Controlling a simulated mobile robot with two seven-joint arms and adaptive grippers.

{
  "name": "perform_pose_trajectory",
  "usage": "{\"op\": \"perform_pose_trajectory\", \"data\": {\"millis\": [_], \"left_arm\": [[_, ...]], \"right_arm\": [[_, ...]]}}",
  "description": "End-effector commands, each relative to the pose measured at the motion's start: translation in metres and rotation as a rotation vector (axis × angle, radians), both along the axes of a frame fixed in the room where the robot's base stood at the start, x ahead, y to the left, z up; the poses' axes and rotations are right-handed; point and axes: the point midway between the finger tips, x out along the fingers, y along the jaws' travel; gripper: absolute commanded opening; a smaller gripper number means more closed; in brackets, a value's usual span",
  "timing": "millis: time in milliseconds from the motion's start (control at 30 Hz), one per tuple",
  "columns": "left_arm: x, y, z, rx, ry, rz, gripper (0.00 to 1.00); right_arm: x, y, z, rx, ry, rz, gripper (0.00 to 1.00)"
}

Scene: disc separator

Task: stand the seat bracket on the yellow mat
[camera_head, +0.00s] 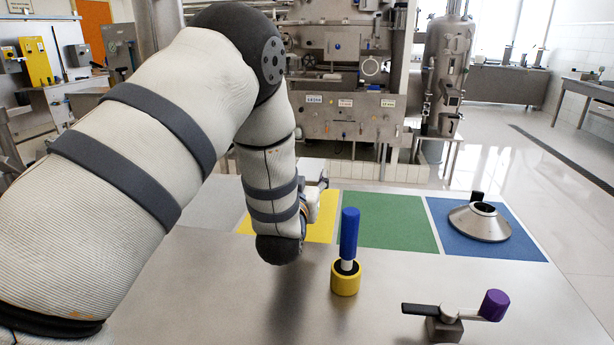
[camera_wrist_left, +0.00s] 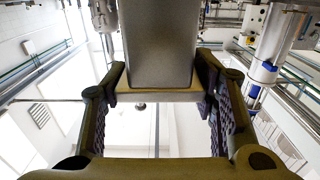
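The seat bracket shows in the left wrist view as a plain grey block (camera_wrist_left: 155,45) with a pale lower edge, between the fingertips of my left gripper (camera_wrist_left: 158,90). The fingers press on it from both sides. In the head view my left gripper (camera_head: 316,186) is mostly behind my wrist, above the far part of the yellow mat (camera_head: 322,229). A pale grey piece (camera_head: 312,168) shows just past it, partly hidden; whether it touches the mat cannot be told. My right gripper is not in view.
A green mat (camera_head: 385,222) and a blue mat (camera_head: 520,248) lie to the right; a steel cone (camera_head: 480,222) stands on the blue one. A blue-handled tool in a yellow ring (camera_head: 346,282) and a purple-knobbed lever (camera_head: 494,305) stand nearer. Bare steel table surrounds them.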

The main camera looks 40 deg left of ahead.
Motion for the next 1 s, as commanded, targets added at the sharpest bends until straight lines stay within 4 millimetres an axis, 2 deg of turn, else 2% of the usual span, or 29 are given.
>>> {"op": "perform_pose_trajectory", "data": {"millis": [33,67,100,467,1000], "left_arm": [[0.000,0.000,0.000,0.000,0.001,0.000,0.64],[0.000,0.000,0.000,0.000,0.000,0.000,0.71],[0.000,0.000,0.000,-0.001,0.000,0.000,0.73],[-0.003,-0.002,0.004,0.000,-0.001,-0.001,0.73],[-0.092,-0.051,0.003,-0.001,0.000,-0.002,0.73]], "right_arm": [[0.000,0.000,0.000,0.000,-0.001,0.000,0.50],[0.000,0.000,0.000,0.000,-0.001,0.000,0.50],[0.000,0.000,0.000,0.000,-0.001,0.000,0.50],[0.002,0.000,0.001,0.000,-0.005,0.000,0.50],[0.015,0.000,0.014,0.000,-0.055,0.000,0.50]]}}
